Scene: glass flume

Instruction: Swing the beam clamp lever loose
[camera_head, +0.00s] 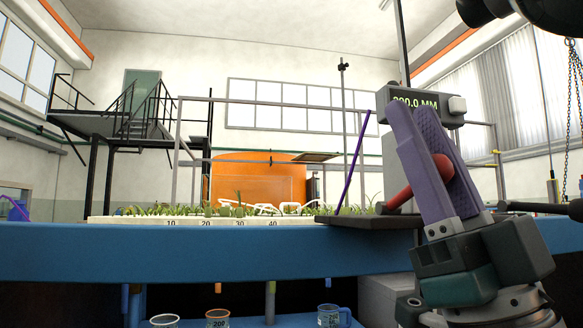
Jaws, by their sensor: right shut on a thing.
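The beam clamp lever (400,197) is a red bar, seen at the right in the head view. It slants up to a rounded red end (442,168) beside the purple fingers. My right gripper (415,125) is shut on the lever, its fingers pointing up and covering the lever's middle. A grey box with a "200.0 MM" readout (415,102) stands behind the fingertips. The clamp body under the lever is mostly hidden by my gripper. My left gripper is out of view.
A blue flume beam (200,252) crosses the front, with green plants and a numbered scale (205,222) above it. A dark plate (365,221) lies left of the gripper. A thin purple rod (353,165) leans there. Cups (217,318) stand below. Chains (575,75) hang at the far right.

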